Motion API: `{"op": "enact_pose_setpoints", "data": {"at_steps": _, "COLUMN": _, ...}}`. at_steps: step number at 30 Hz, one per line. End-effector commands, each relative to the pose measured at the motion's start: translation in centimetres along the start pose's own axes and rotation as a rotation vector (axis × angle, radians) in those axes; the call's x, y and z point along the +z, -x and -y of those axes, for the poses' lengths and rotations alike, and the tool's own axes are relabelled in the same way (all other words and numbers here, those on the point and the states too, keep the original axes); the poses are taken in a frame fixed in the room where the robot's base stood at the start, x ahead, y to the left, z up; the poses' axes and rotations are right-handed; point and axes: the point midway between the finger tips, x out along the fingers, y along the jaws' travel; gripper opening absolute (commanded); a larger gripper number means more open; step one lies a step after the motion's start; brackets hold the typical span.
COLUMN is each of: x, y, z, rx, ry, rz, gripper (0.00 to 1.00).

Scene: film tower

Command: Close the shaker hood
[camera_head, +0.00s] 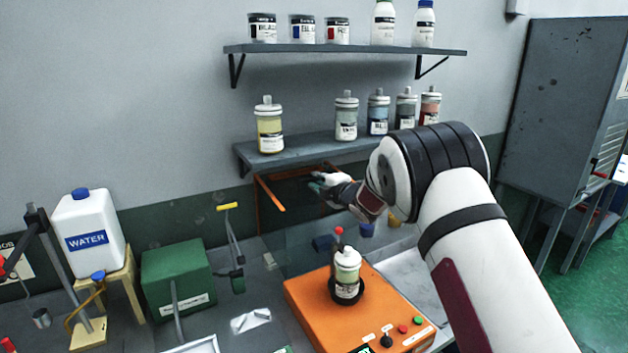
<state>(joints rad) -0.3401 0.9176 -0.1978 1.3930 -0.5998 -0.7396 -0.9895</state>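The shaker is an orange box (310,303) on the bench, with a light-capped jar (347,265) upright in a dark round holder on its top. The hood appears as a see-through panel with an orange frame (270,194), standing raised behind the shaker under the lower shelf. My gripper (316,182) is beside the frame's upper part, in front of the wall. Its fingers are small and partly hidden by the wrist, so I cannot tell whether it touches the frame or is open.
The lower shelf (240,155) with several jars is just above my gripper. An upper shelf (350,49) holds more containers. Left of the shaker are a green box (178,275), a yellow-handled lever (228,207) and a water jug (88,232). A grey cabinet (560,100) stands at right.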

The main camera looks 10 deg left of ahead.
Motion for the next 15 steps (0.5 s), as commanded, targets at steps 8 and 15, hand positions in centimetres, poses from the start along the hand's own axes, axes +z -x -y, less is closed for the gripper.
{"op": "enact_pose_setpoints", "data": {"at_steps": 8, "x": 0.0, "y": -2.7, "z": 0.0, "rx": 0.001, "ry": 0.000, "rz": 0.000, "gripper": 0.18}}
{"op": "enact_pose_setpoints", "data": {"at_steps": 15, "x": 0.0, "y": -3.0, "z": 0.0, "rx": -0.001, "ry": 0.000, "rz": 0.000, "gripper": 0.18}}
